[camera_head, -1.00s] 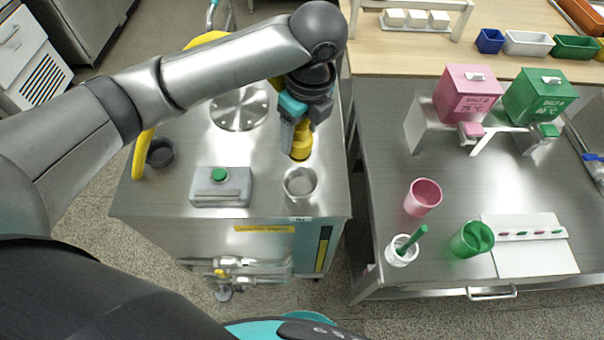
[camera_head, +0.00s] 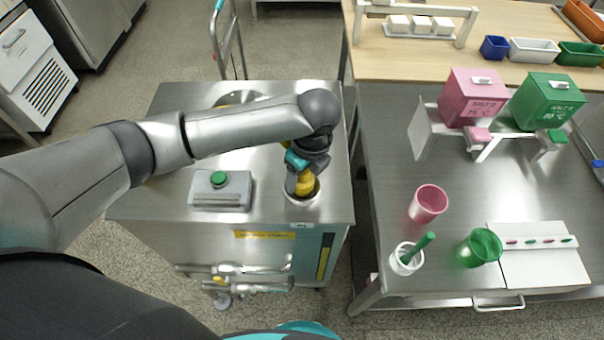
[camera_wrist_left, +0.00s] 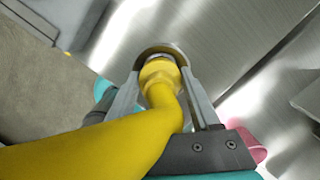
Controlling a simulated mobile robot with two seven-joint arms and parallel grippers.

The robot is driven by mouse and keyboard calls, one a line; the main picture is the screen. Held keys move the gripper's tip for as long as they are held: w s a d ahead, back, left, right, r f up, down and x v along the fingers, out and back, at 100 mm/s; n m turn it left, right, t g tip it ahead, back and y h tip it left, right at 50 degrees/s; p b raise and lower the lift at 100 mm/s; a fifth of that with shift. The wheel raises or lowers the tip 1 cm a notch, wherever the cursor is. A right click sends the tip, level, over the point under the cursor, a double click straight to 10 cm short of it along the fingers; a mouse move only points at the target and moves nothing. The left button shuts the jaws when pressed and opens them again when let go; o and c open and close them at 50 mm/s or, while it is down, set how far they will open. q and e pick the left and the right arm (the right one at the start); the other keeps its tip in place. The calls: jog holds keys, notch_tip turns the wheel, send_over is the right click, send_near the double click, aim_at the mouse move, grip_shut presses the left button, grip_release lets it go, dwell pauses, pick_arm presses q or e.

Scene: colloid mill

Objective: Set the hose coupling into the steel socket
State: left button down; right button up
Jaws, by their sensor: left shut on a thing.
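The yellow hose coupling (camera_head: 306,185) is on the end of a yellow hose. My left gripper (camera_head: 299,184) is shut on the coupling and holds it at the mouth of the steel socket (camera_head: 312,199), near the front right corner of the steel cabinet. In the left wrist view the coupling (camera_wrist_left: 160,72) sits between the two fingers, with the socket rim (camera_wrist_left: 148,51) showing around its far end. The coupling's lower end is hidden, so I cannot tell how deep it sits. My right gripper is not in view.
A grey box with a green button (camera_head: 220,189) stands left of the socket on the cabinet (camera_head: 170,200). Across a narrow gap to the right, a steel table (camera_head: 380,190) carries a pink cup (camera_head: 428,203), a white mortar (camera_head: 405,259) and a green cup (camera_head: 481,246).

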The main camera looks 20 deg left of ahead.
aim_at(308, 183)
pick_arm(q)
jog(key=shift+f, duration=0.1)
jog(key=shift+c, duration=0.6)
grip_release()
notch_tip(308, 183, up, 12)
jog(key=d+p, duration=0.1)
jog(key=p, duration=0.1)
jog(key=shift+s+d, duration=0.3)
jog(key=shift+s, duration=0.15)
